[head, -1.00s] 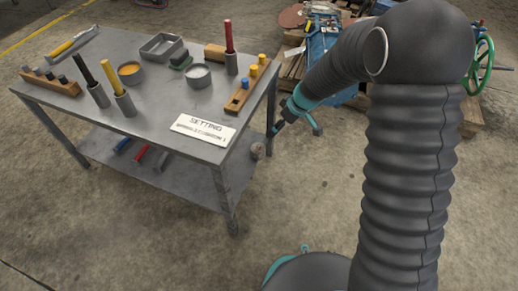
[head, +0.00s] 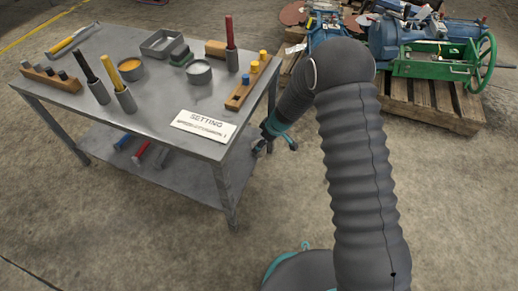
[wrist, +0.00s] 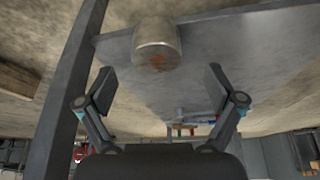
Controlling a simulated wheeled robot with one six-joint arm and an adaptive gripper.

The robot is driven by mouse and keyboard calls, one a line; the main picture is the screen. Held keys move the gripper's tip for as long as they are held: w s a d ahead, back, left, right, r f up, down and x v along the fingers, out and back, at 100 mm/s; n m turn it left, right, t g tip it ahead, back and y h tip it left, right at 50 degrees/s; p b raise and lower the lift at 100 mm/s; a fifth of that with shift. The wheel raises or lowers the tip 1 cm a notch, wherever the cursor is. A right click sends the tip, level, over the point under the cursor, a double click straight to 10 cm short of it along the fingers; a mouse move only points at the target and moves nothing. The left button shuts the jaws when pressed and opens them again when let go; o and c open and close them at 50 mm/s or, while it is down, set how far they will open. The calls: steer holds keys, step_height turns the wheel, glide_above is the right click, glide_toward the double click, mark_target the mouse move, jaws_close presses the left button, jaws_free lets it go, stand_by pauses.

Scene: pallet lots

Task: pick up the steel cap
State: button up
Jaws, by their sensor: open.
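The steel cap (wrist: 157,45) is a short dull grey cylinder with a rusty brown patch on its near face. In the wrist view it sits at the edge of the table's lower shelf (wrist: 235,50), ahead of my gripper (wrist: 159,86) and between the lines of its two fingers. My gripper is open and empty, with a gap between it and the cap. In the head view my gripper (head: 273,140) is low beside the table's right end, and it mostly hides the cap.
A table leg (wrist: 72,90) stands close to the left finger in the wrist view. The steel table (head: 150,110) above carries tools, cups, wooden blocks and a sign (head: 203,126). Pallets with machinery (head: 430,100) stand behind right. Floor in front is clear.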

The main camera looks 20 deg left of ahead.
mark_target(262, 153)
steer(key=shift+w+x, duration=0.1)
steer(key=shift+x, duration=1.25)
steer(key=shift+w+x, duration=0.15)
steer(key=shift+x, duration=1.15)
steer(key=shift+a, duration=0.1)
steer(key=shift+r, duration=0.1)
steer(key=c, duration=1.5)
